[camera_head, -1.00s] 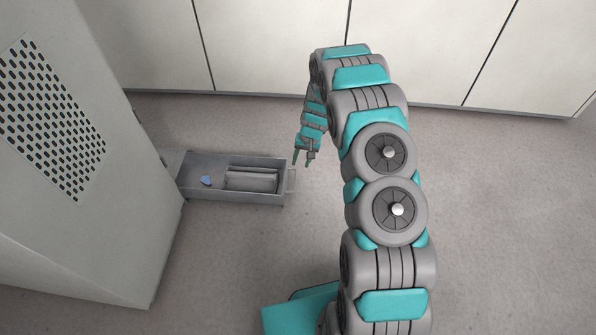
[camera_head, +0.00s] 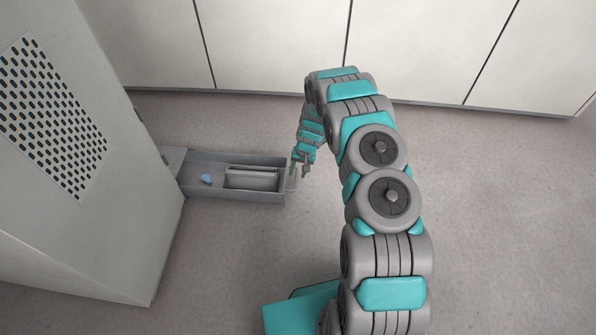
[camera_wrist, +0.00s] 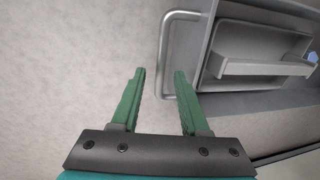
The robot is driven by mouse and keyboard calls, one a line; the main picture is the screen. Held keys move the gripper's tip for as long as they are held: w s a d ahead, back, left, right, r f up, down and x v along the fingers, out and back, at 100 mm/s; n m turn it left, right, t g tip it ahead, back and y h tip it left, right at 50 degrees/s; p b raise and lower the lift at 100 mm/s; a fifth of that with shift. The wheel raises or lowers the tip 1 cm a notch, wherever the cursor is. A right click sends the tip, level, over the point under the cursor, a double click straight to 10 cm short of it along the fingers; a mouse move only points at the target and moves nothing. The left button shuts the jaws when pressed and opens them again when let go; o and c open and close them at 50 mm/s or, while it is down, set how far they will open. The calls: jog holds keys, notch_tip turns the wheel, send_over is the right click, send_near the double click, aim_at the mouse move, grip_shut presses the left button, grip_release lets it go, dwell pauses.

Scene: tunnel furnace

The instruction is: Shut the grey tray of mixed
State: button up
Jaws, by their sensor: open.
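The grey tray (camera_head: 233,194) is pulled out of the pale furnace cabinet on the left, near the floor. A small blue piece (camera_head: 207,178) and a grey box-like insert (camera_head: 250,179) lie in it. In the wrist view the tray (camera_wrist: 207,75) has a metal bar handle (camera_wrist: 164,55) on its outer end. My gripper (camera_head: 299,172) is at that outer end, pointing down. In the wrist view my gripper (camera_wrist: 158,75) is open, with the handle's near end close by the right fingertip. I cannot tell whether a finger touches the handle.
The furnace cabinet (camera_head: 80,215) with a perforated vent stands at the left. Pale wall panels (camera_head: 280,45) run along the back. The grey floor (camera_head: 480,210) is clear to the right.

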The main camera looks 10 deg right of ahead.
grip_shut()
dwell(1.4)
